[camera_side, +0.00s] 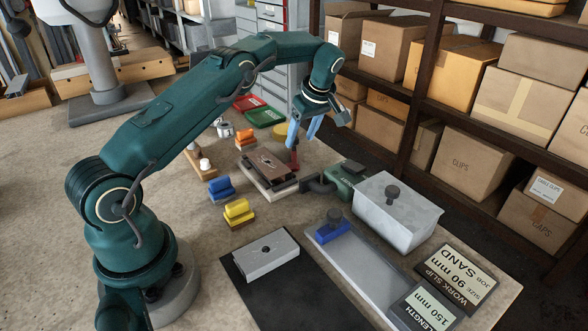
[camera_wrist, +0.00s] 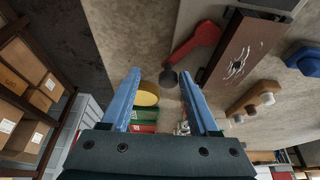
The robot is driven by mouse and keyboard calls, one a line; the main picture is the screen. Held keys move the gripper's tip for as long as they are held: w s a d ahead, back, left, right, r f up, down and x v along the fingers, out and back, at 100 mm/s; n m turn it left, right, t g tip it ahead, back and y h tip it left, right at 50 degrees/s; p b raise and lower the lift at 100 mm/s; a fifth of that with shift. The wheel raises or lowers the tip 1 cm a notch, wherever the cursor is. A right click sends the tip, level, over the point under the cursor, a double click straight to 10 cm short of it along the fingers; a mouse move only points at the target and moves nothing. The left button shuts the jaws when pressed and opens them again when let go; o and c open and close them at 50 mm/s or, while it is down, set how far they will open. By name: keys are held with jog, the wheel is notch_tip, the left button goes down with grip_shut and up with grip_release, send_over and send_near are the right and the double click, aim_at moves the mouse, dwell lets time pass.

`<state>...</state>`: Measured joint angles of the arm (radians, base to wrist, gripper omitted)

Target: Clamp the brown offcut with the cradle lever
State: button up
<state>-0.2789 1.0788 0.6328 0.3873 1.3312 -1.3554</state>
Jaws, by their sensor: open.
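The brown offcut (camera_side: 268,162) lies in the cradle (camera_side: 252,175) in the middle of the bench; it also shows in the wrist view (camera_wrist: 240,55), with a pale scuffed patch around a dark spot. The red cradle lever (camera_side: 294,161) stands at the offcut's right end in the side view. In the wrist view the lever (camera_wrist: 202,40) has a dark round knob (camera_wrist: 169,78). My gripper (camera_side: 302,141) is open and empty, with blue fingers pointing down over the lever. In the wrist view the knob appears between my fingertips (camera_wrist: 160,74); whether they touch it I cannot tell.
A green vise-like tool (camera_side: 345,183) and a grey lidded box (camera_side: 397,212) stand right of the cradle. Blue (camera_side: 221,188), yellow (camera_side: 238,211) and orange (camera_side: 245,137) handled blocks are at its left. Red and green trays (camera_side: 265,117) lie behind.

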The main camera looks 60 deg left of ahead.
jog(key=d+m, duration=0.1)
jog(key=m, duration=0.1)
jog(key=w+d+m+t, duration=0.1)
jog(key=shift+m+t, duration=0.3)
jog(key=shift+m, duration=0.1)
jog(key=d+m, duration=0.1)
jog(key=m, duration=0.1)
jog(key=d+m+t+h, duration=0.1)
jog(key=m, duration=0.1)
jog(key=shift+w+d, duration=0.1)
jog(key=shift+w, duration=0.05)
jog(key=s+d+r+m+t, duration=0.1)
jog(key=s+d+r+t, duration=0.15)
jog(key=r, duration=0.55)
jog(key=s+d+r+m+t, duration=0.1)
jog(key=s+d+r, duration=0.25)
jog(key=r, duration=0.35)
jog(key=s+d+m+h, duration=0.2)
jog(key=s+d+m, duration=0.3)
jog(key=s, duration=1)
jog(key=shift+d+r+t+h, duration=0.3)
jog(key=shift+d+t, duration=0.05)
jog(key=shift+d, duration=1.25)
